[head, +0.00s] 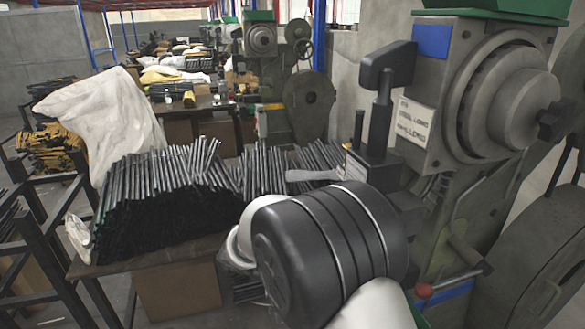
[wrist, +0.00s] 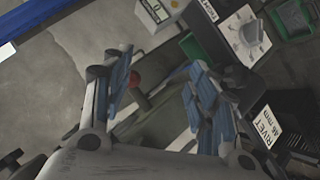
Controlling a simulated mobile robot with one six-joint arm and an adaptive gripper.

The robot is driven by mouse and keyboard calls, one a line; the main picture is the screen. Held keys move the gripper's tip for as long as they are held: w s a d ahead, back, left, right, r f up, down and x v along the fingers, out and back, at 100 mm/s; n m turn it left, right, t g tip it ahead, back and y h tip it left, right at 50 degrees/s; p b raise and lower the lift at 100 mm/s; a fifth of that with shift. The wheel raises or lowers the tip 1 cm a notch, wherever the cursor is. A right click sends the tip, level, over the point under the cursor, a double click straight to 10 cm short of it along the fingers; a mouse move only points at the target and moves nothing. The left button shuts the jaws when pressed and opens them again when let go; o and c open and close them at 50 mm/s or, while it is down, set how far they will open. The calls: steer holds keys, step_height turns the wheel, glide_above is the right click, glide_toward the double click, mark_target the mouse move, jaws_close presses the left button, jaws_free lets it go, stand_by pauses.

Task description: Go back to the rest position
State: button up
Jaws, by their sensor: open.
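My gripper (wrist: 158,88) shows in the wrist view with its two blue-padded fingers spread apart. It is open, and nothing is held between the fingers. A red knob (wrist: 135,78) on a lever shows behind the gap between the fingers; I cannot tell how far away it is. In the head view the gripper is hidden, and my dark arm joint and a white link fill the lower middle, in front of the rod table and the press.
A grey-green rivet press (head: 445,110) stands close at the right. A table piled with metal rods (head: 165,195) is at the left, with a white sack (head: 100,110) behind. The wrist view shows a bin labelled RIVET (wrist: 275,125), green bins (wrist: 203,45) and a display device (wrist: 158,12).

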steer(key=s+d+r+n+t+y, duration=0.1)
steer(key=s+r+n+t+y, duration=0.2)
steer(key=s, duration=0.7)
steer(key=s+d+r+n+t+y, duration=0.2)
steer(key=s+r+n+y, duration=0.3)
steer(key=s+r+y, duration=0.2)
steer(key=s+y, duration=0.1)
steer(key=s, duration=0.1)
steer(key=shift+s+r+n+t, duration=0.15)
steer(key=shift+s+n+t, duration=0.2)
steer(key=shift+n+t, duration=0.05)
steer(key=shift+c, duration=0.6)
